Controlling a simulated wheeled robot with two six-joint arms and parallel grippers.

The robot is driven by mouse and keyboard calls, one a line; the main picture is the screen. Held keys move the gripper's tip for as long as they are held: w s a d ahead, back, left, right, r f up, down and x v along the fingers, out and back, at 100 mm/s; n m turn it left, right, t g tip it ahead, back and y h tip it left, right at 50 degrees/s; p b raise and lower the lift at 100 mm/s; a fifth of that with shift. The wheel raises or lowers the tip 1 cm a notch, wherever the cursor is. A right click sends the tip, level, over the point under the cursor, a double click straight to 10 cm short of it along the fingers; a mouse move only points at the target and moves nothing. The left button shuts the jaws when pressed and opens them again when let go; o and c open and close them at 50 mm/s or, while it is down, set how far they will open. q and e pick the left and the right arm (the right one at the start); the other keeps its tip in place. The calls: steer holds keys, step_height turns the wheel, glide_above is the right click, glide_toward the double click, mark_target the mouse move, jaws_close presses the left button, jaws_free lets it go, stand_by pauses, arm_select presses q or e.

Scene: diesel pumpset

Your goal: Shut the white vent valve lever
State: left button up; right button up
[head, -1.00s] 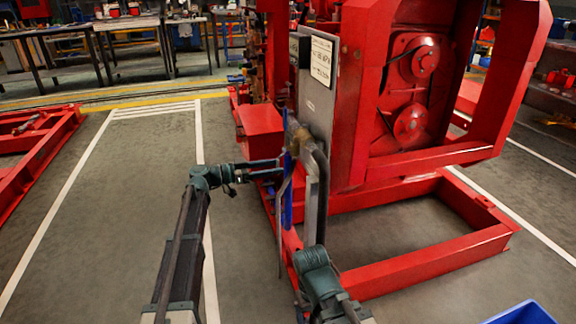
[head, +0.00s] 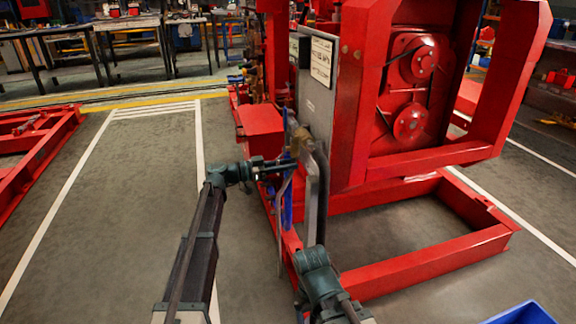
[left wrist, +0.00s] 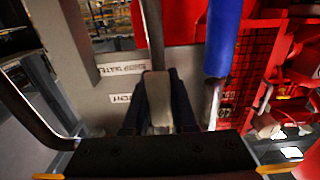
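The white vent valve lever (left wrist: 158,98) shows in the left wrist view as a pale, worn bar with a broad end. My left gripper (left wrist: 160,100) has its two dark fingers on either side of that end, and they appear closed against it. In the head view my left gripper (head: 277,168) reaches in from the left at the side of the red pumpset (head: 262,127); the lever is too small to make out there. My right arm shows at the bottom centre, but its gripper cannot be made out.
A blue handle (left wrist: 224,38) hangs close right of the lever. A curved pipe (left wrist: 30,105) stands to the left, and labels (left wrist: 126,98) sit on the grey panel behind. The red base frame (head: 400,265) and a blue bin (head: 522,314) lie to the right.

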arm_select(q)
jaws_close()
stand_by(0.8)
steer(key=shift+w+a+r+m, duration=0.15)
steer(key=shift+w+m, duration=0.2)
steer(key=shift+m, duration=0.25)
steer(key=shift+w+a+f+m, duration=0.1)
steer(key=shift+w+m, duration=0.25)
steer(key=shift+m, duration=0.25)
steer(key=shift+w+a+r+m+p, duration=0.2)
steer(key=shift+w+m, duration=0.15)
steer(key=shift+m, duration=0.5)
steer(key=shift+w+a+r+m+p, duration=0.15)
steer(key=shift+w+m, duration=0.15)
steer(key=shift+m, duration=0.55)
steer(key=shift+d, duration=0.1)
steer(key=o, duration=0.7)
jaws_free()
steer(key=shift+f, duration=0.1)
